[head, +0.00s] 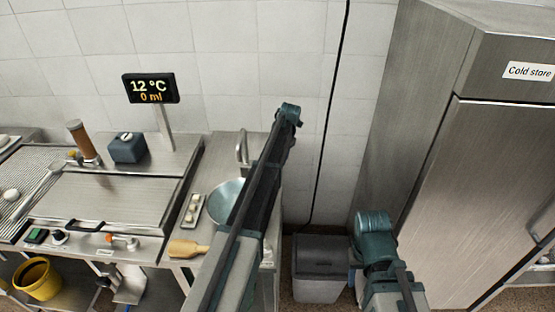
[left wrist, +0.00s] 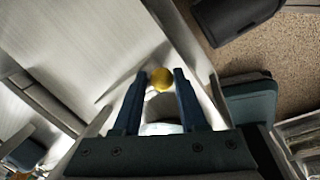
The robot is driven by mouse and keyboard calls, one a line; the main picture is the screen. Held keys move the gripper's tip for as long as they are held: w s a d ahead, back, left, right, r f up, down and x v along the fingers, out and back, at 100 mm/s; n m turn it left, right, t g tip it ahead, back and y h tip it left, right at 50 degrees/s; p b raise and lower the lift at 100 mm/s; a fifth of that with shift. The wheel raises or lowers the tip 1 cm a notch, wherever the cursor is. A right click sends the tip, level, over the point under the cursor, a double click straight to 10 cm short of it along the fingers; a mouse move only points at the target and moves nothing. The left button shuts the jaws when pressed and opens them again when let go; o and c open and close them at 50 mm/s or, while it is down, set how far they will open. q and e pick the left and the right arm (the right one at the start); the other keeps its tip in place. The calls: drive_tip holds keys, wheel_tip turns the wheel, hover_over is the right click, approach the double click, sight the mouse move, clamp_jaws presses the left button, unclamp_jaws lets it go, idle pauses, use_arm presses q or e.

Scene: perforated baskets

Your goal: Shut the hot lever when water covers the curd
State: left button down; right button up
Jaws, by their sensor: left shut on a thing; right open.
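The display (head: 151,89) reads 12 °C and 0 ml. A metal bowl (head: 222,196) stands under a tap (head: 242,152); my arm hides its right side, and I cannot make out curd or water in it. An orange-tipped lever (head: 124,240) is on the counter's front panel; its label is too small to read. In the left wrist view my left gripper (left wrist: 160,82) is shut on a round yellow knob (left wrist: 160,78). My left arm hides this spot in the head view.
A yellow bucket (head: 38,278) is on the lower shelf. A grey bin (head: 319,268) stands on the floor beside the cold store (head: 440,170).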

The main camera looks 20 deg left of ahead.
use_arm(q)
drive_tip(key=shift+s+a, duration=0.25)
drive_tip(key=c, duration=0.9)
unclamp_jaws()
drive_tip(key=o, duration=0.5)
drive_tip(key=shift+c, duration=0.2)
drive_tip(key=shift+w+d, duration=0.1)
drive_tip(key=shift+d+r+p, duration=0.15)
drive_tip(key=shift+r+p, duration=0.65)
wheel_tip(320, 180, up, 12)
drive_tip(key=d+p, duration=0.2)
drive_tip(key=p, duration=1)
drive_tip(key=shift+s, duration=0.35)
